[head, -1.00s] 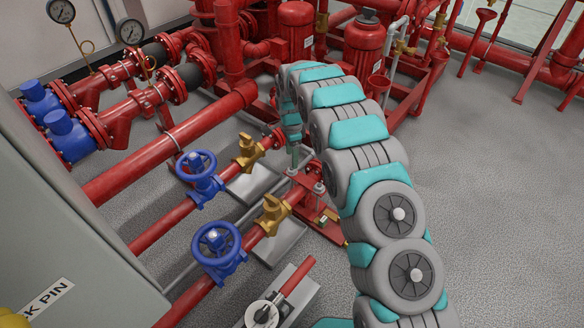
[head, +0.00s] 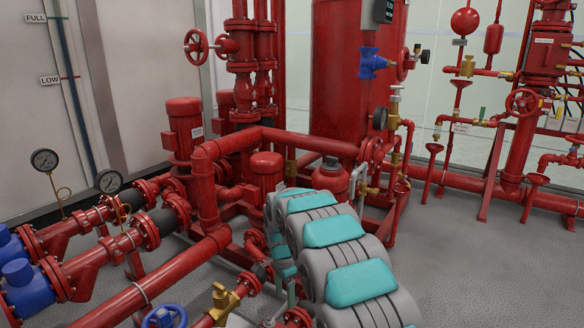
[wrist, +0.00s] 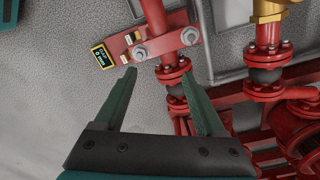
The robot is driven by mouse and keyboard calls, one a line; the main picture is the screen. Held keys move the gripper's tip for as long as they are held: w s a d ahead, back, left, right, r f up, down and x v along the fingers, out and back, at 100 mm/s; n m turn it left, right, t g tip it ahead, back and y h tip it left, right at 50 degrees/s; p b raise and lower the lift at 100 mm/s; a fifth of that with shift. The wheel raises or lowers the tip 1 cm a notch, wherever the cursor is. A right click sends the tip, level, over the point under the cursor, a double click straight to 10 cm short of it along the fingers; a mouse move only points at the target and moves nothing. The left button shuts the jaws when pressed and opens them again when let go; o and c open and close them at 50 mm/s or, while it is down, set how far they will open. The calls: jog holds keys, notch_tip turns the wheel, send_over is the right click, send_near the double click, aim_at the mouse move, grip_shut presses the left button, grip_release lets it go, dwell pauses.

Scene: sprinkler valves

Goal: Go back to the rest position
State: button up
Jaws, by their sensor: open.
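My gripper (wrist: 160,88) shows in the wrist view with its two green fingers spread apart and nothing between them. Beyond the fingers are a red bracket (wrist: 148,42) with bolts and small labels, and a red flanged pipe (wrist: 172,73). I cannot tell whether a finger touches the pipe. In the head view my arm rises from the bottom edge and bends away and down toward the pipes. The gripper itself is hidden there behind the arm and pipework.
Red pipes (head: 150,285) with a blue handwheel (head: 165,316) and a brass valve (head: 222,300) lie left of my arm. Red pumps (head: 183,130) and a large red tank (head: 340,70) stand behind. The grey floor (head: 470,260) at the right is clear.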

jog(key=s+d+r+n+p, duration=0.25)
jog(key=s+d+r, duration=0.35)
jog(key=s+r, duration=0.35)
jog(key=s+d+r+n+p, duration=0.1)
jog(key=s+d+r+n, duration=0.2)
jog(key=s+d+r, duration=0.5)
jog(key=s+d+r+n+p, duration=0.1)
jog(key=s+r+n, duration=0.2)
jog(key=s, duration=1.1)
jog(key=s+d+r+n+g+p, duration=0.1)
jog(key=s+d+r+n+p, duration=0.1)
jog(key=s, duration=1.2)
jog(key=shift+s+d+r+n+g, duration=0.15)
jog(key=shift+s+r+n+g, duration=0.2)
jog(key=shift+r+n, duration=0.2)
